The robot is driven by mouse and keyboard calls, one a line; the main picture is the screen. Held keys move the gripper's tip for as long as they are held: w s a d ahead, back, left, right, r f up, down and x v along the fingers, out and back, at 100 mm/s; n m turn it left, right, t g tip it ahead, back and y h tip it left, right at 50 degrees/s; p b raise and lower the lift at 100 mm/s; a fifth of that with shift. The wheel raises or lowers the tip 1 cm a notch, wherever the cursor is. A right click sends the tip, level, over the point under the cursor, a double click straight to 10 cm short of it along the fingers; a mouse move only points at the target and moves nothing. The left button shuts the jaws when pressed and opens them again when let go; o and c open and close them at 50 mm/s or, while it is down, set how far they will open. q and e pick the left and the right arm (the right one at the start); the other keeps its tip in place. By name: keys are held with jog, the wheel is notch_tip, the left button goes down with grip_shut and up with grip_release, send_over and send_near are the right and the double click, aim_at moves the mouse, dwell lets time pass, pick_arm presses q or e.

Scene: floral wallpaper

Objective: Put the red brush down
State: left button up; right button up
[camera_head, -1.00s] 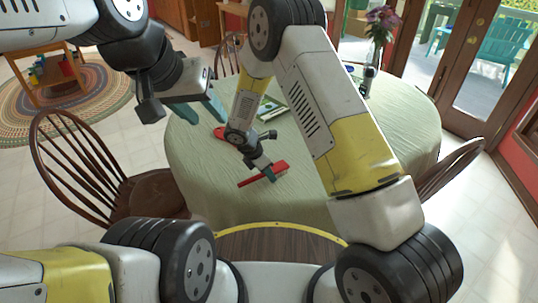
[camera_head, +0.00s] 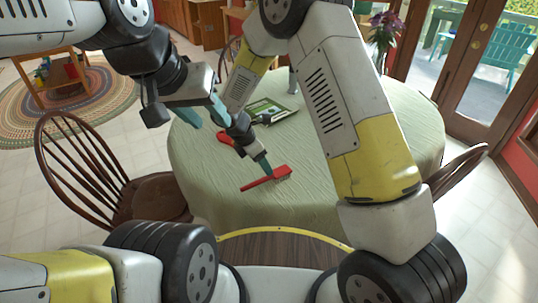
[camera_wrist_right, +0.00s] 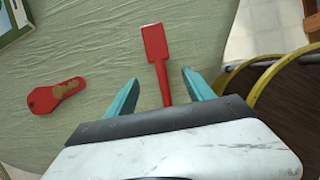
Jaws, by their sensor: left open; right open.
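The red brush (camera_head: 267,179) lies on the green-clothed round table (camera_head: 215,205), near its front edge. In the right wrist view, the brush (camera_wrist_right: 156,45) has its flat red end beyond my right gripper (camera_wrist_right: 160,77). The teal fingers stand apart on either side of the red handle, whose near part is hidden by the gripper body. In the head view, my right gripper (camera_head: 263,163) is just over the brush; contact is not clear. My left gripper (camera_head: 205,110) is open and empty, left of the right forearm.
A red item with a gold patch (camera_wrist_right: 55,95) lies left of the brush. A green picture book (camera_head: 272,110) lies farther back. A flower vase (camera_head: 382,38) stands at the far side. Wooden chairs (camera_head: 85,165) flank the table.

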aim_at(259, 180)
jog(key=s+d+r+m+y, duration=0.1)
jog(key=s+d+r+m, duration=0.2)
jog(key=d+r+m, duration=0.6)
jog(key=s+d+r+m+y, duration=0.2)
jog(key=s+d+r+m, duration=0.15)
jog(key=r, duration=0.95)
jog(key=s+d+r+m+t+y, duration=0.1)
jog(key=s+d+r+m, duration=0.3)
jog(key=s+m, duration=0.2)
jog(key=s+d+r+m+t+y, duration=0.2)
jog(key=s+d+r+m, duration=0.2)
jog(key=s, duration=0.5)
jog(key=shift+s+d+m, duration=0.15)
jog(key=shift+d+m, duration=0.05)
jog(key=shift+m, duration=0.85)
pick_arm(q)
jog(key=shift+o, duration=0.3)
pick_arm(e)
jog(key=shift+r, duration=0.1)
